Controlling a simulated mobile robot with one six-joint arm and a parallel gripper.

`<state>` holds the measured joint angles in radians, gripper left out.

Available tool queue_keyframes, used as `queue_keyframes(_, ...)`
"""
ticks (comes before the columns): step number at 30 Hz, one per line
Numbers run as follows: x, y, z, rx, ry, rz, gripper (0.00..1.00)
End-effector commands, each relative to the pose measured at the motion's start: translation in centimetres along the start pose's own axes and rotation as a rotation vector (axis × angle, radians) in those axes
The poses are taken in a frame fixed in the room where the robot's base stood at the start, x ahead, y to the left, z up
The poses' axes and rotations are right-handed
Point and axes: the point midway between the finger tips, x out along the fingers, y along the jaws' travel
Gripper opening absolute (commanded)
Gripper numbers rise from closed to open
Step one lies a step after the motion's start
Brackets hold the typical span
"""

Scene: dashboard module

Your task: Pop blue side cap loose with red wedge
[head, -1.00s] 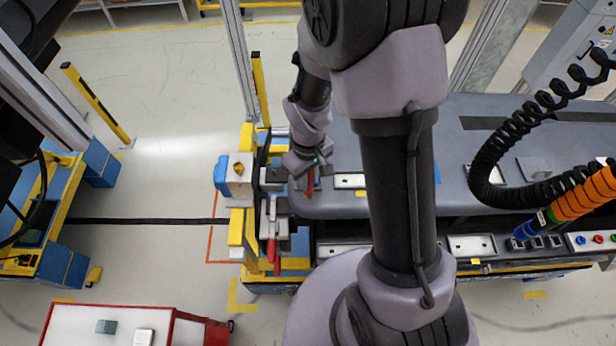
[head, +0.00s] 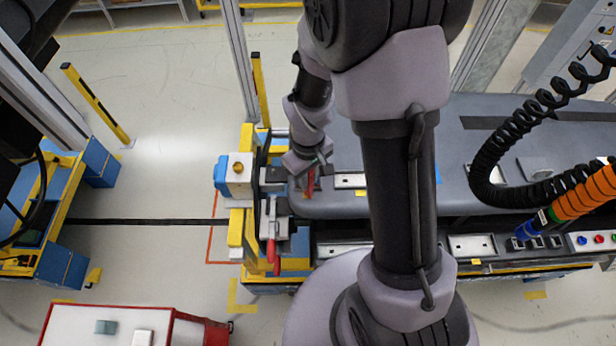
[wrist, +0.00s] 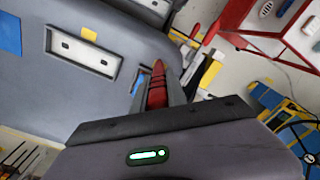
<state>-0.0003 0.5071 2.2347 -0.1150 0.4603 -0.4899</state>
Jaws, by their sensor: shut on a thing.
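My gripper (head: 308,184) is shut on the red wedge (wrist: 157,86), which points out between the fingers in the wrist view. In the head view the wedge (head: 310,180) hangs below my wrist at the left end of the grey dashboard module (head: 480,145). A small blue patch (wrist: 136,82) shows beside the left finger in the wrist view, at the module's edge. It may be the blue side cap, but the fingers partly hide it. I cannot tell whether the wedge touches it.
A yellow fixture post (head: 236,222) with a red-handled clamp (head: 273,258) stands just left of my gripper. A red cart (head: 165,325) is at the lower left. A coiled black cable (head: 480,170) hangs at right. Open floor lies left of the fixture.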

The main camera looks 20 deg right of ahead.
Motion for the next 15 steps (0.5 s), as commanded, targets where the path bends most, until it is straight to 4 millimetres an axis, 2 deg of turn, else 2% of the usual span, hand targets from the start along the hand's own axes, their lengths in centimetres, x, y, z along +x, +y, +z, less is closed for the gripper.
queue_keyframes(5,-0.6,0.0,0.1,-0.001,-0.001,0.000,0.00)
queue_keyframes(15,-4.6,0.0,0.0,-0.001,0.000,0.000,0.00)
